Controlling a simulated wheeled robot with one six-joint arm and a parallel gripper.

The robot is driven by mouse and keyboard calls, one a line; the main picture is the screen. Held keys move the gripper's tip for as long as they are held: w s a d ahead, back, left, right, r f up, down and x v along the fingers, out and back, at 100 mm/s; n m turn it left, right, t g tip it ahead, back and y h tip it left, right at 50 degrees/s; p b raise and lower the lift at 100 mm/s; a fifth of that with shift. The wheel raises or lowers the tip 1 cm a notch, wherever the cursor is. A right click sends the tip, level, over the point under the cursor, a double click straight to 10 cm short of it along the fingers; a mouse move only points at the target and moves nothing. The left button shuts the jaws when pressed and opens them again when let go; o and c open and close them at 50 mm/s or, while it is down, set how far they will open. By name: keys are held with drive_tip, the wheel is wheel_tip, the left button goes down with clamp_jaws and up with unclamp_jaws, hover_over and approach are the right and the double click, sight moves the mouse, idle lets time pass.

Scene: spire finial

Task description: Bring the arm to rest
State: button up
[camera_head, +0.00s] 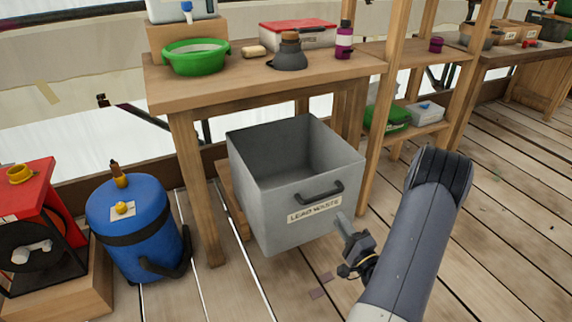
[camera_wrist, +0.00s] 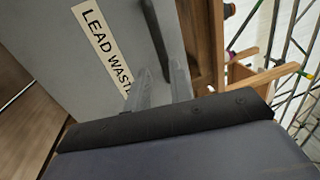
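My arm reaches in from the lower right in the head view. My gripper (camera_head: 345,228) is in front of the grey lead waste bin (camera_head: 285,208), near its lower right front corner. In the wrist view, two grey fingers of my gripper (camera_wrist: 162,84) point at the bin's front (camera_wrist: 65,55), with a gap and nothing held between them. The bin's label (camera_wrist: 103,45) and part of its dark handle (camera_wrist: 156,35) show past the fingers. I cannot tell whether the fingertips touch the bin.
A wooden bench (camera_head: 240,82) behind the bin holds a green basin (camera_head: 195,62), a dark flask (camera_head: 288,58) and a red-lidded box (camera_head: 297,36). A blue canister (camera_head: 137,225) and red equipment (camera_head: 35,200) stand left. Plank floor (camera_head: 510,240) is clear at right.

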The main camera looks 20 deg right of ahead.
sight(323, 195)
drive_tip(key=w, duration=0.3)
drive_tip(key=w+r+b, duration=0.1)
drive_tip(key=w, duration=0.3)
drive_tip(key=w+r, duration=0.1)
drive_tip(key=w, duration=0.2)
drive_tip(key=shift+w+a+b, duration=0.15)
drive_tip(key=shift+w+b, duration=0.15)
drive_tip(key=shift+b, duration=0.1)
drive_tip(key=shift+s+a, duration=0.1)
